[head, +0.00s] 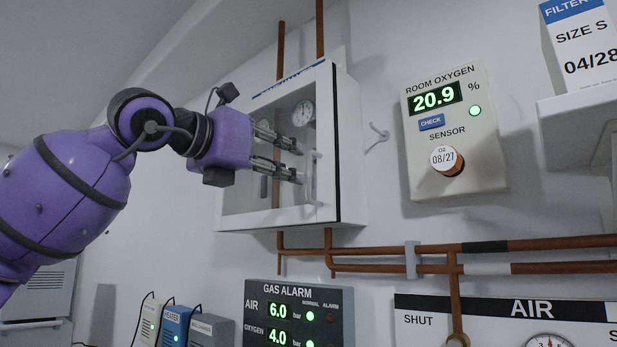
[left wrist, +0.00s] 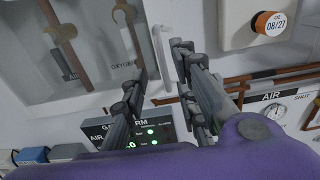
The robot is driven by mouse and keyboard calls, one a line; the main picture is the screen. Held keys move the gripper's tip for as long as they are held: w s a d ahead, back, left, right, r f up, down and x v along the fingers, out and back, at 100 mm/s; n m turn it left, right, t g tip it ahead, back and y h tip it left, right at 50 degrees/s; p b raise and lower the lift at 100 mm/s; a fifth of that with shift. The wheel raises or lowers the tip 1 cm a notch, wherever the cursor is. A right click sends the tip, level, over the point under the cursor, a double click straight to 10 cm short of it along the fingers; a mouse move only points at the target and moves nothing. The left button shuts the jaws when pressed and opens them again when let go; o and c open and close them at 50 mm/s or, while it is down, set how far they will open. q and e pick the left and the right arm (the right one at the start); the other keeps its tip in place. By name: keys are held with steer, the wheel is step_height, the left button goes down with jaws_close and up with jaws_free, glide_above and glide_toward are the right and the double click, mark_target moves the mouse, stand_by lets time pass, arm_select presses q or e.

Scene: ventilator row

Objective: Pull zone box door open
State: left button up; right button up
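The zone box (head: 352,150) is a white wall cabinet with a glazed door (head: 325,90). The door looks shut, with a dark seam along its right edge. Its pale upright handle (head: 312,182) is near the right edge of the door. My left gripper (head: 299,162) is in front of the door at the handle, its two fingers apart. In the left wrist view the white handle (left wrist: 165,52) shows between the spread fingertips of the left gripper (left wrist: 163,62). I cannot tell whether either finger touches it. My right gripper is in neither view.
A room oxygen sensor (head: 455,130) is on the wall right of the box. A small hook (head: 378,133) sticks out between them. Copper pipes (head: 380,250) run below, above a gas alarm panel (head: 298,312). A shelf (head: 580,125) juts out at far right.

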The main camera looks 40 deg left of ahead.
mark_target(306, 170)
arm_select(q)
steer(key=w, duration=0.1)
steer(key=w+p, duration=0.2)
steer(key=shift+w+d+r, duration=0.25)
steer(key=shift+d+r, duration=0.05)
steer(key=shift+w+f+p, duration=0.15)
steer(key=shift+w+p, duration=0.15)
steer(key=shift+w, duration=0.65)
steer(key=shift+w+d, duration=0.1)
steer(key=shift+w, duration=0.55)
steer(key=shift+w+f, duration=0.1)
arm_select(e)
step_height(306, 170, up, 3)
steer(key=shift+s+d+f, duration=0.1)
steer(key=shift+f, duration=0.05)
arm_select(q)
steer(key=shift+c, duration=0.2)
jaws_close()
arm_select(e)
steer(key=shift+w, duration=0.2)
